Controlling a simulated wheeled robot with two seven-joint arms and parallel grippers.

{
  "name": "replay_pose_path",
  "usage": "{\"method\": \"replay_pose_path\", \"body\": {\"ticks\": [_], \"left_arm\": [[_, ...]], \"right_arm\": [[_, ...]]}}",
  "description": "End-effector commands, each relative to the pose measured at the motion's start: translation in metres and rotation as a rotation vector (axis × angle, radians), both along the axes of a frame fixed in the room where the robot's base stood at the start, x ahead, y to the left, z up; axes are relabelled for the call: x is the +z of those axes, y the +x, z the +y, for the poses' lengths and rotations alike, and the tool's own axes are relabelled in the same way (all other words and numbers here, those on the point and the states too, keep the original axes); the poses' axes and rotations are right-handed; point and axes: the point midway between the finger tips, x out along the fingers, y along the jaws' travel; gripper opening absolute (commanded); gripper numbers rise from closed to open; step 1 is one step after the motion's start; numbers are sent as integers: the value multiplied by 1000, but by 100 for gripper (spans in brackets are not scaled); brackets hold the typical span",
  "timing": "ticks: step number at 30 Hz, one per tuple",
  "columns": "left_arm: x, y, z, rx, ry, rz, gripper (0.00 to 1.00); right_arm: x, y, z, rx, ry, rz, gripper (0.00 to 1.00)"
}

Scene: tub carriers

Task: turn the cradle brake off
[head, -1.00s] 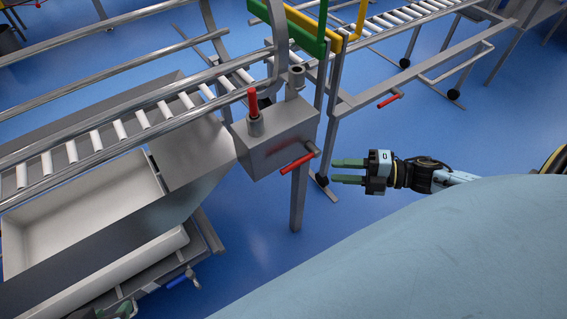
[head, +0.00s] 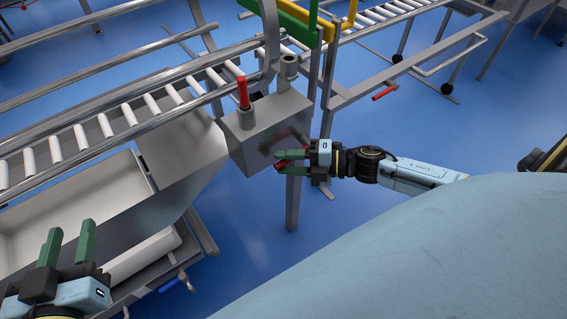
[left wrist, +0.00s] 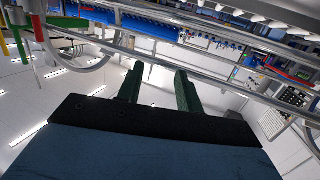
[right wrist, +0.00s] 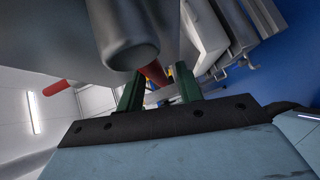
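A grey box (head: 265,132) on a post carries a short red-gripped lever on its front face. This red handle (head: 281,164) lies at the fingers of my right gripper (head: 290,160). In the right wrist view the red handle (right wrist: 154,72) shows between the two fingers, beside a grey cylinder end (right wrist: 132,52); the fingers look apart, and contact is hard to tell. A second red lever (head: 243,92) stands upright on the box top. Which lever is the cradle brake is not marked. My left gripper (head: 68,245) is open and empty over the lower left.
A roller conveyor (head: 120,122) with steel rails runs at the left, above a pale tub (head: 85,205). A blue-handled lever (head: 168,285) is below. Another red handle (head: 384,93) is on a frame at the back right.

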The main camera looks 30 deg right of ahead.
Motion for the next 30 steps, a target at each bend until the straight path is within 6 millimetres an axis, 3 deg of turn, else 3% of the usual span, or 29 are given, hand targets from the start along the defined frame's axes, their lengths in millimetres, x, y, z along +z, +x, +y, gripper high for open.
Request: {"method": "replay_pose_path", "body": {"ticks": [14, 22, 30], "left_arm": [[12, 2, -3, -5, -21, -72, 36], [12, 2, -3, -5, -21, -71, 36], [12, 2, -3, -5, -21, -70, 36]], "right_arm": [[-1, 7, 8, 0, 0, 0, 36], [-1, 7, 8, 0, 0, 0, 2], [-1, 7, 8, 0, 0, 0, 0]]}}
